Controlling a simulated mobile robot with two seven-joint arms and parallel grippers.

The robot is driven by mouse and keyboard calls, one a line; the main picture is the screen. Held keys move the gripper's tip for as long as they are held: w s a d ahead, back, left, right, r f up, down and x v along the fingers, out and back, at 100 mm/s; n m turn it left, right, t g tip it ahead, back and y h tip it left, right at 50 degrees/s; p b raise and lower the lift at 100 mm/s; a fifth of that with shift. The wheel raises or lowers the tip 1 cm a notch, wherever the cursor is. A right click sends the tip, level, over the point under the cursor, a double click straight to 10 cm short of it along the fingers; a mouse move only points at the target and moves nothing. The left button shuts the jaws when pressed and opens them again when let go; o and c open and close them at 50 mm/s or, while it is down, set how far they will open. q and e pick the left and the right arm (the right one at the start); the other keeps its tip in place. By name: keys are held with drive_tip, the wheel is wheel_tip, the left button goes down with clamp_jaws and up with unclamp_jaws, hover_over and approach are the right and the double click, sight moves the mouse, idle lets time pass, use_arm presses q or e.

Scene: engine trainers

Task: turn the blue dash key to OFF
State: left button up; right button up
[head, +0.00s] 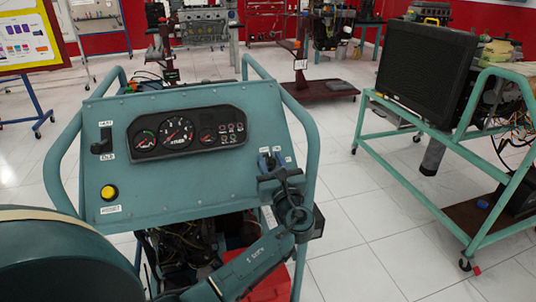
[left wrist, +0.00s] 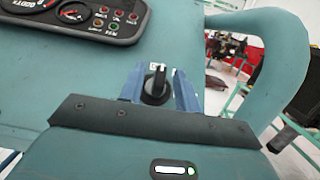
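The teal dash panel (head: 165,185) stands in front of me with gauges in its upper middle. The key switch shows in the left wrist view as a black knob (left wrist: 156,82) with a small pale mark near it. In the head view it is mostly hidden by my gripper, at the panel's right side among small white labels. My left gripper (head: 270,163) is at the key; its two blue fingers (left wrist: 158,92) are apart, one on each side of the knob. I cannot tell whether they touch it. My right gripper is not in view.
A gauge cluster (head: 188,132), a black toggle (head: 102,141) and a yellow button (head: 109,192) are on the panel. A teal tube rail (head: 308,130) runs along the panel's right side. A cart with a black radiator (head: 425,68) stands at the right; tiled floor lies between.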

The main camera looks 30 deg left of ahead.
use_arm(q)
drive_tip(key=v, duration=0.9)
drive_tip(key=shift+s+d, duration=0.2)
drive_tip(key=shift+d, duration=0.05)
